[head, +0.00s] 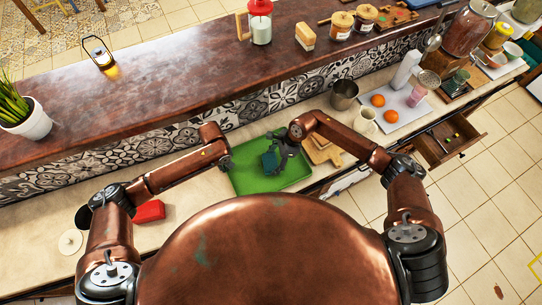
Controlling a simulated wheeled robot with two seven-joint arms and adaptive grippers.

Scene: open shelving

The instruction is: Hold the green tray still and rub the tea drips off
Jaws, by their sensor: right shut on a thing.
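The green tray (256,184) lies flat on the lower counter in front of my body. My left gripper (227,164) is at the tray's left edge; its fingers are too small and dark to tell whether they are open or grip the rim. My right gripper (279,149) is over the tray and is shut on a dark teal cloth (270,161). The cloth is over the middle of the tray; I cannot tell whether it touches the surface. I cannot make out tea drips at this size.
Right of the tray are wooden boards (321,150), a metal cup (344,95) and a white board (399,107) with oranges. A drawer (449,143) stands open further right. A red object (149,211) lies left. The tiled wall (190,137) rises behind.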

